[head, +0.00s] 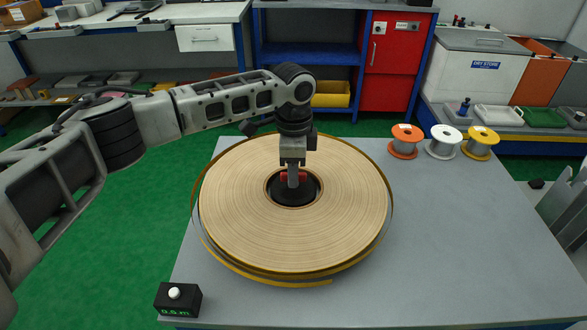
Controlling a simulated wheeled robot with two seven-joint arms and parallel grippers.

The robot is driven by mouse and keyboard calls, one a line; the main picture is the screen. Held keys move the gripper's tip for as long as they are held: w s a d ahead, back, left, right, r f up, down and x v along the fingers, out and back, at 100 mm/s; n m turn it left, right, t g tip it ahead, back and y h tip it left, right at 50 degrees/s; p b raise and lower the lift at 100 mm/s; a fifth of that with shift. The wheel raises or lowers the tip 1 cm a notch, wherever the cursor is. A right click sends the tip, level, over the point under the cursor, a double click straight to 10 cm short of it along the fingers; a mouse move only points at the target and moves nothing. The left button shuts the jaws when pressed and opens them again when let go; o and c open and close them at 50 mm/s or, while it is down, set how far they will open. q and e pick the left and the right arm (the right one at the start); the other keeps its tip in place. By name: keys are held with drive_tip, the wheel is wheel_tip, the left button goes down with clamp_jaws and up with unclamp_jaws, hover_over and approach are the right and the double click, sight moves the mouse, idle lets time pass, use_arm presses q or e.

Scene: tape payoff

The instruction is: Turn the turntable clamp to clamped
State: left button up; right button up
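The turntable carries a wide flat roll of pale tan tape (235,205) with a dark yellow-edged rim around it. At its hub is a black round clamp base (310,190) with a small red handle (303,178). My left gripper (292,180) reaches down from above, its fingers at the red handle. Red shows on both sides of the near grey finger. The far finger is hidden, so I cannot tell whether the grip is closed on the handle.
The turntable stands on a grey table (450,240). A black counter box (180,303) reading about 0.5 m sits at the front left. Orange (405,141), white (443,142) and yellow (480,143) spools stand at the back right. The table's right half is mostly clear.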

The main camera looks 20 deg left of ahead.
use_arm(q)
drive_tip(key=shift+f, duration=0.1)
clamp_jaws()
